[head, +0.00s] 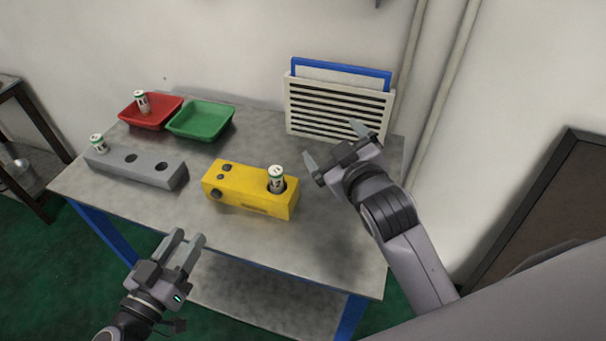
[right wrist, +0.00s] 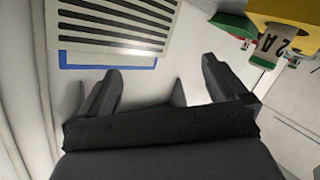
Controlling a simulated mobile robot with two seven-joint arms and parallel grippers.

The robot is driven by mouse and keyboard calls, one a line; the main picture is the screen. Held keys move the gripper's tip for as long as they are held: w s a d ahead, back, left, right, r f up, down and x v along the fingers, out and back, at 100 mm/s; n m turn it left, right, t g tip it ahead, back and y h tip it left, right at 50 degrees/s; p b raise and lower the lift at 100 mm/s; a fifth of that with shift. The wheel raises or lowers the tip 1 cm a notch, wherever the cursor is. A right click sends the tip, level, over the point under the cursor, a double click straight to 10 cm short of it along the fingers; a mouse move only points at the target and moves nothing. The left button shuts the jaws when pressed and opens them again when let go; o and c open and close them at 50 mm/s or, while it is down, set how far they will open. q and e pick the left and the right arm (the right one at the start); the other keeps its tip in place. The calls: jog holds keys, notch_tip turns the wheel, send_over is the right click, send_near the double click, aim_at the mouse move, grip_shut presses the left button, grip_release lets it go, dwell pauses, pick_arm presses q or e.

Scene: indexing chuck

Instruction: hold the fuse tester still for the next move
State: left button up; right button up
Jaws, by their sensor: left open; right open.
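The yellow fuse tester (head: 236,196) stands on the table, with a white and green fuse (head: 276,178) upright in the socket at its right end. The tester's edge (right wrist: 290,10) and the fuse, marked "2A" (right wrist: 279,46), also show at the top right of the right wrist view. My left gripper (head: 188,240) is open and empty in front of the table's front edge, apart from the tester. My right gripper (head: 334,144) is open and empty, above the table to the right of the tester, near the slatted rack. Its fingers (right wrist: 157,85) also show in the right wrist view.
A grey block (head: 135,170) with holes stands left, one fuse (head: 98,143) at its left end. A red tray (head: 155,118) holds a fuse (head: 142,101); a green tray (head: 202,122) looks empty. A slatted rack (head: 336,110) stands at the back right. The table front (head: 290,240) is clear.

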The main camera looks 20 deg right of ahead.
aim_at(293, 191)
jog(key=a+f+g+y, duration=0.1)
jog(key=a+g, duration=0.1)
jog(key=a, duration=0.1)
jog(key=a+f+m+g+y, duration=0.1)
jog(key=a+g+y, duration=0.1)
jog(key=a, duration=0.1)
jog(key=a+f+g+y, duration=0.2)
jog(key=a+g, duration=0.1)
jog(key=shift+f, duration=0.1)
jog(key=shift+s+f+n+g, duration=0.1)
jog(key=shift+f+n+g, duration=0.1)
jog(key=shift+n+g, duration=0.45)
jog(key=shift+s+f+n+g, duration=0.1)
jog(key=shift+n+g, duration=0.55)
jog(key=shift+s+d+n+g, duration=0.15)
jog(key=shift+d+n+g, duration=0.15)
jog(key=shift+n+g, duration=0.3)
jog(key=n, duration=0.1)
jog(key=d+g, duration=0.1)
jog(key=s+n+g+h, duration=0.1)
jog(key=shift+d+r+n, duration=0.25)
jog(key=shift+d+n, duration=0.05)
jog(key=shift+x, duration=3.5)
